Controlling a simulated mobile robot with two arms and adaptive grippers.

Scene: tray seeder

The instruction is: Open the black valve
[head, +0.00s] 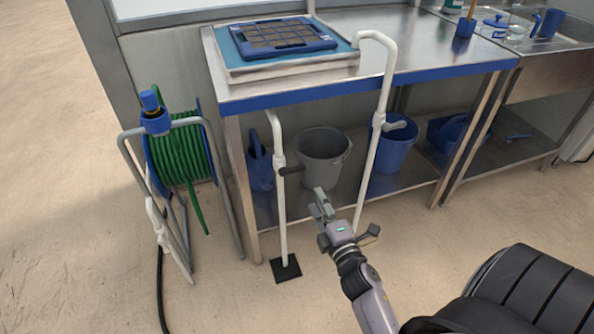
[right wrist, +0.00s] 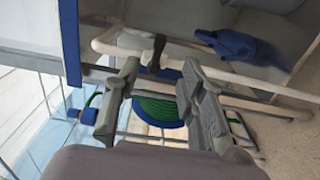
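The black valve (head: 291,170) is a dark lever on the left white standpipe (head: 280,215), its handle pointing right from the pipe. In the right wrist view the black lever (right wrist: 156,50) shows just beyond and between the fingertips, with the pipe (right wrist: 120,47) running across behind. My right gripper (head: 321,203) is to the right of and below the lever in the head view. In the right wrist view my right gripper (right wrist: 161,66) is open, with nothing between its fingers. I cannot tell whether it touches the lever. My left gripper is not in view.
A second white pipe (head: 376,130) with a pale lever stands to the right. A hose reel (head: 182,155) stands at left. A grey bucket (head: 322,160) and blue bucket (head: 388,153) sit under the steel table (head: 430,58). The front floor is mostly clear.

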